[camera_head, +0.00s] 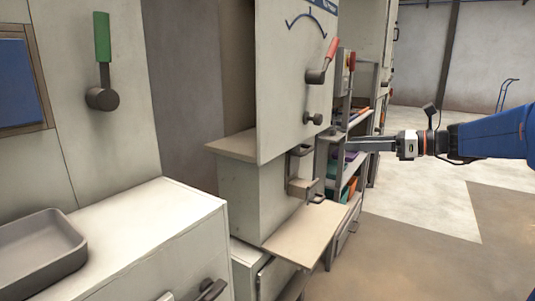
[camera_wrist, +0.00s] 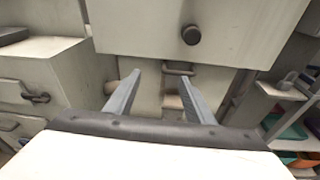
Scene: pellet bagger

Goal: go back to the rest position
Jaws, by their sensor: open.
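My gripper (camera_head: 358,146) reaches in from the right on my blue arm, level, in front of the shelves and to the right of the machine cabinet. In the wrist view my gripper (camera_wrist: 158,84) shows two grey fingers spread apart with nothing between them. Beyond the fingers is the pale cabinet front with a dark round knob (camera_wrist: 191,35) and a bar handle (camera_wrist: 179,69). The fingers look apart from both.
A red-handled lever (camera_head: 323,62) and a knob (camera_head: 313,119) stick out of the cabinet panel. A green-handled lever (camera_head: 103,62) is at left. A grey tray (camera_head: 72,238) sits on a white cabinet. A tan ledge (camera_head: 305,236) juts out low. Open floor (camera_head: 440,205) lies at right.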

